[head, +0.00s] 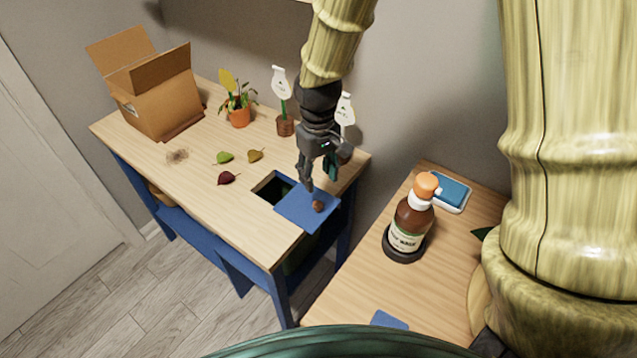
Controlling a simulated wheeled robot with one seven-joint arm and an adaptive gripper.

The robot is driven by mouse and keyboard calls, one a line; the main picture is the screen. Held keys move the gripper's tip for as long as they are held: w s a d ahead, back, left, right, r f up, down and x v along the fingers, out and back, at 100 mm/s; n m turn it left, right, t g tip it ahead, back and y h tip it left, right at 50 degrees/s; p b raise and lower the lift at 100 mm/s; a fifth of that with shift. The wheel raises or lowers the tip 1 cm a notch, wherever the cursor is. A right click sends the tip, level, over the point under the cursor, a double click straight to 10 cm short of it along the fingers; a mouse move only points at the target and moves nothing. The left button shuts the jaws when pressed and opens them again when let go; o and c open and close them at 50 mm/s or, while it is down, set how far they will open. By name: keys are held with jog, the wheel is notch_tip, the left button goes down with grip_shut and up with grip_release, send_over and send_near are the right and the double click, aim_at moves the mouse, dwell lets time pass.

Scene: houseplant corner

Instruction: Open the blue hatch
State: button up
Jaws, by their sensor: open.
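The blue hatch (298,213) is a flat panel with a round brown knob (318,206), at the front right of the wooden table. It lies beside and partly over a dark square opening (271,187) in the tabletop, whose left part is uncovered. My gripper (318,183) points down above the hatch, open and empty. One finger reaches down close to the knob; whether it touches the knob or the panel I cannot tell.
An open cardboard box (160,103), a potted plant (239,117), a small brown pot with a white tag (285,125) and loose leaves (228,178) are on the table.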

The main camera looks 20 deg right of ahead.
jog(key=shift+r, duration=0.9)
